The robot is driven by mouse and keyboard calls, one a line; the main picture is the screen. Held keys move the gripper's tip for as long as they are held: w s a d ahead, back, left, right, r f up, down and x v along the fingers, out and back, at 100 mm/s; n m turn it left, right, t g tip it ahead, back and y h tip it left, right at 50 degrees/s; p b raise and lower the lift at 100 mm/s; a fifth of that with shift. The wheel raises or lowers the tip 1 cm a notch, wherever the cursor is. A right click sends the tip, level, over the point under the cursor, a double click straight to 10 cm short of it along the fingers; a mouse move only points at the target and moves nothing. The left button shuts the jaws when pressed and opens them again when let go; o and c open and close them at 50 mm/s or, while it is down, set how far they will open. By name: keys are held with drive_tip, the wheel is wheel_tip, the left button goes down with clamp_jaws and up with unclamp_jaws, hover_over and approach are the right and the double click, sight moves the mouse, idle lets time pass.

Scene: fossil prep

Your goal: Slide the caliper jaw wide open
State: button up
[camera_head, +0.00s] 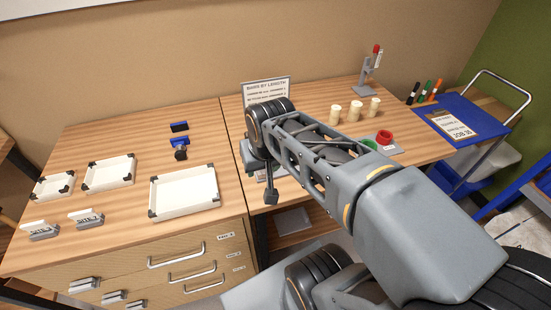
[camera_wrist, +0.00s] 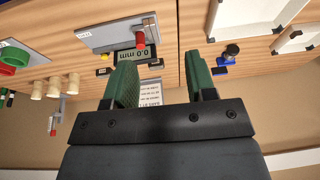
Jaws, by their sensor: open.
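The caliper shows in the wrist view as a grey plate (camera_wrist: 112,36) with a red handle (camera_wrist: 139,38) standing on it and a display (camera_wrist: 137,56) reading 0.0 mm. A small yellow piece (camera_wrist: 104,57) lies by the display. My gripper (camera_wrist: 163,76) is open, its two green fingers apart with nothing between them. The caliper is beyond the fingertips, toward the upper left of that view, apart from the fingers. In the head view my arm covers most of the caliper and its jaw; I cannot make out the jaw's position there.
A sign (camera_head: 266,86) stands at the back.

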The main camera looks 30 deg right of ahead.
drive_tip(key=w+d+f+m+g, duration=0.2)
drive_tip(key=w+d+m, duration=0.25)
drive_tip(key=w, duration=0.25)
drive_tip(key=w+d+f+m+g, duration=0.1)
drive_tip(key=w+d+m+g, duration=0.1)
drive_tip(key=w+d+m, duration=0.35)
drive_tip(key=f, duration=0.4)
drive_tip(key=a+f, duration=0.1)
drive_tip(key=f, duration=0.4)
drive_tip(key=w+f, duration=0.1)
drive_tip(key=f, duration=0.3)
drive_tip(key=shift+w+a+f, duration=0.1)
drive_tip(key=shift+a+f, duration=0.1)
drive_tip(key=shift+a, duration=0.15)
clamp_jaws()
